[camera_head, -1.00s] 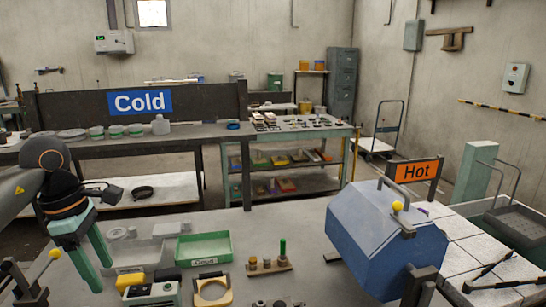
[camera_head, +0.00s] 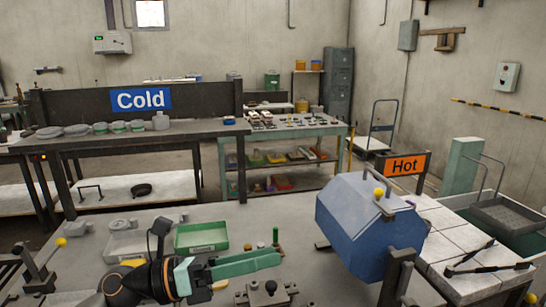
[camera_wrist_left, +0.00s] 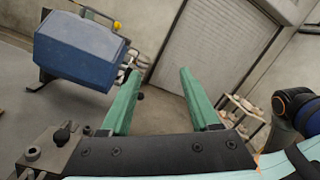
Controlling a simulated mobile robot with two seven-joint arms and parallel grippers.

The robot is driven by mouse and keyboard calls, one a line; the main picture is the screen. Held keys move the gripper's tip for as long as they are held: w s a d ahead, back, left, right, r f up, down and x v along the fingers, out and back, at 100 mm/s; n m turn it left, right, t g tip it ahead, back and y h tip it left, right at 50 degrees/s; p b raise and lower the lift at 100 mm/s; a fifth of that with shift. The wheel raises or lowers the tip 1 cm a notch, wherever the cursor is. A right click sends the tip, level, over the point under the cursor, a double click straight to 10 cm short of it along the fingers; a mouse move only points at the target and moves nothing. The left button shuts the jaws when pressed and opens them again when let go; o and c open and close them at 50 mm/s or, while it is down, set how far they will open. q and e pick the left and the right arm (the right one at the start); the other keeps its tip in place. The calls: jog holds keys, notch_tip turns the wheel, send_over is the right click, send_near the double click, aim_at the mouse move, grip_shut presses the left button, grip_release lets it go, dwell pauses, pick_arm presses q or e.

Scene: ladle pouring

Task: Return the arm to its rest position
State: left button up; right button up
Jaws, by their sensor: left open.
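My left gripper (camera_head: 272,258) is in the lower middle of the head view, above the near workbench (camera_head: 330,280). Its green fingers point right, toward the blue box-shaped furnace (camera_head: 365,225), and are apart from it. In the left wrist view the gripper (camera_wrist_left: 159,78) shows two green fingers spread wide with nothing between them. The blue furnace (camera_wrist_left: 78,50) is at upper left there. My right gripper is in neither view.
A green tray (camera_head: 202,237) and a small stand with a green peg (camera_head: 276,236) lie behind the gripper. A metal block with a knob (camera_head: 270,288) is in front. The orange "Hot" sign (camera_head: 403,165) stands behind the furnace. The "Cold" bench (camera_head: 130,139) is farther back.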

pick_arm(q)
jog(key=w+a+n+t+y, duration=0.2)
jog(key=a+n+t+y, duration=0.15)
jog(key=n+t, duration=0.6)
jog(key=w+a+n+t+y, duration=0.2)
jog(key=a+n+t+y, duration=0.3)
jog(key=n, duration=0.7)
jog(key=a+f+n+y, duration=0.7)
jog(key=f+n+y, duration=0.2)
jog(key=f+n, duration=0.35)
jog(key=s+a+f+n+g+y, duration=0.2)
jog(key=s+a+f+n+g, duration=0.2)
jog(key=s+f+n+g, duration=0.5)
jog(key=s+f+g, duration=0.3)
jog(key=s+f, duration=0.3)
jog(key=s, duration=0.3)
jog(key=s+f+g, duration=0.3)
jog(key=s+f, duration=0.2)
jog(key=s, duration=0.3)
jog(key=w+d+f+t+h+p, duration=0.2)
jog(key=w+d+f+t+p, duration=0.1)
jog(key=f, duration=0.5)
jog(key=shift+w+d+f+t+h, duration=0.2)
jog(key=shift+w+d+t+h, duration=0.15)
jog(key=shift+w+d+t, duration=0.75)
jog(key=shift+s+a+t, duration=0.2)
jog(key=shift+s+t, duration=0.05)
jog(key=shift+s, duration=0.1)
